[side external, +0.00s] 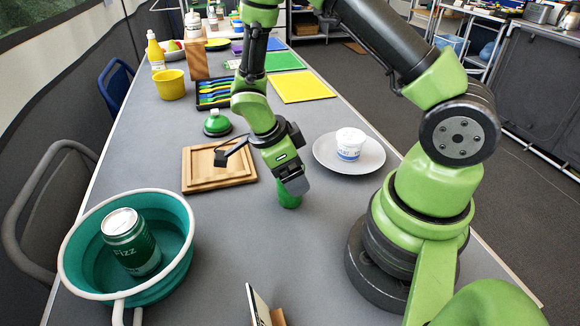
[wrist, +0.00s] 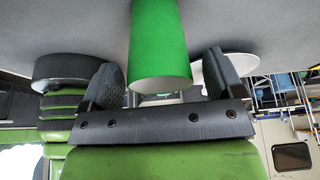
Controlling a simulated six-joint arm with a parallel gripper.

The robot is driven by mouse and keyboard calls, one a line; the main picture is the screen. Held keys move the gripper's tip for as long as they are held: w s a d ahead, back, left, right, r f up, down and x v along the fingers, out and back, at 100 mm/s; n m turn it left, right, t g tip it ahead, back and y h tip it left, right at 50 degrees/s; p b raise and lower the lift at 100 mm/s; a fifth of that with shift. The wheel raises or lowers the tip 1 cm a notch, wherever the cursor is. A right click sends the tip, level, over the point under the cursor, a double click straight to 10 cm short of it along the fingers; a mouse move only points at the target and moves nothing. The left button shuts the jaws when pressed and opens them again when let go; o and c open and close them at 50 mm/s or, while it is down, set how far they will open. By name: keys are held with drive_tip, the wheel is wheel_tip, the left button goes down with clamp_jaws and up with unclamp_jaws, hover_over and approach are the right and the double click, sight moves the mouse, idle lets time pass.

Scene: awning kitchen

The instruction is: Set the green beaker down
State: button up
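The green beaker (side external: 289,199) is at the middle of the grey table, its lower part showing below my gripper (side external: 292,180) in the side view. It looks upright, with its bottom at or very near the tabletop; I cannot tell if it touches. In the wrist view the beaker (wrist: 160,45) lies between the two dark fingers of my gripper (wrist: 163,80). Narrow gaps show between the beaker and both fingers, so the gripper looks open around it. The gripper hides the beaker's upper part in the side view.
A white plate (side external: 372,158) with a tub (side external: 350,144) is close on the right. A wooden board (side external: 200,174) and a green-topped object (side external: 217,123) are on the left. A teal colander (side external: 180,262) holding a green can (side external: 131,242) stands front left.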

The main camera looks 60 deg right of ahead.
drive_tip(key=v, duration=1)
drive_tip(key=s+a+r+n+t+y, duration=0.2)
drive_tip(key=s+r+n+t, duration=0.3)
drive_tip(key=r+n, duration=0.3)
drive_tip(key=s+a+r+n+t+y, duration=0.2)
drive_tip(key=s+r+n+t, duration=0.3)
drive_tip(key=n, duration=0.9)
wheel_tip(320, 180, up, 3)
drive_tip(key=shift+s+a+f+y, duration=0.1)
drive_tip(key=shift+s+a+y, duration=0.15)
drive_tip(key=shift+s+y, duration=0.3)
